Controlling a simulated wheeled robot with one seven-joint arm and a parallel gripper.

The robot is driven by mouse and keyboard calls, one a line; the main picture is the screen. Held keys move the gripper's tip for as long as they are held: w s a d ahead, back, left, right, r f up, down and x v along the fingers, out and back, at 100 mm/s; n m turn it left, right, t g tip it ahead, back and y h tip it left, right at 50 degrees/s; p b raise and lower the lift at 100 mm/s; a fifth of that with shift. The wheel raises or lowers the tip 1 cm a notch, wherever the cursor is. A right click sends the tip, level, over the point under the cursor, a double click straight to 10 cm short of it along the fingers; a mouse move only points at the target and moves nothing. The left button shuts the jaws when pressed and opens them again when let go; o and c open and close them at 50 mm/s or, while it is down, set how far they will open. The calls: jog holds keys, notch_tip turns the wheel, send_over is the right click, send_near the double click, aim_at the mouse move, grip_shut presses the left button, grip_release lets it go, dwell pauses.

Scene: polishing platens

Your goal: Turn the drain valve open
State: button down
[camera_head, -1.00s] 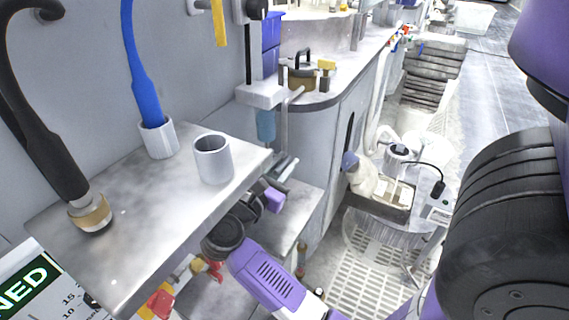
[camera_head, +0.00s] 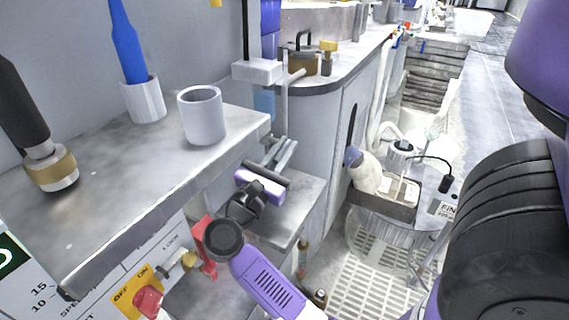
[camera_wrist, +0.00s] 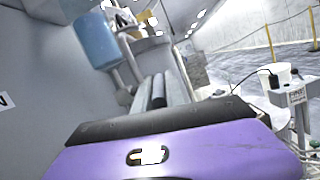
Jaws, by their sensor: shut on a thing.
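My gripper (camera_head: 281,150) is low beyond the shelf, in front of the grey cabinet. Its two grey fingers point away from me and are close together in the wrist view (camera_wrist: 160,84). A slim dark bar (camera_wrist: 158,94) lies between them, and they are shut on it. What the bar joins is hidden, so I cannot tell for sure that it is the drain valve's handle. A grey pipe (camera_head: 284,108) comes down just beyond the fingertips.
A light blue bottle (camera_wrist: 97,42) hangs near the fingertips. A red switch (camera_head: 148,300) is on the front panel. A grated floor (camera_head: 370,290) lies to the right.

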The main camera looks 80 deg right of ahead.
jog(key=shift+f+g+h+b, duration=0.4)
jog(key=shift+h+b, duration=0.7)
jog(key=shift+b, duration=1.75)
jog(key=shift+r+h+b, duration=0.25)
jog(key=shift+h+b, duration=0.05)
jog(key=shift+b, duration=0.45)
jog(key=c, duration=1.4)
grip_release()
jog(key=w+a, duration=0.1)
jog(key=a, duration=0.4)
jog(key=w+a+f, duration=0.1)
jog(key=a, duration=0.4)
jog(key=w+a+f+p, duration=0.1)
jog(key=a, duration=0.5)
jog(key=shift+w+f, duration=0.25)
jog(key=shift+w, duration=0.1)
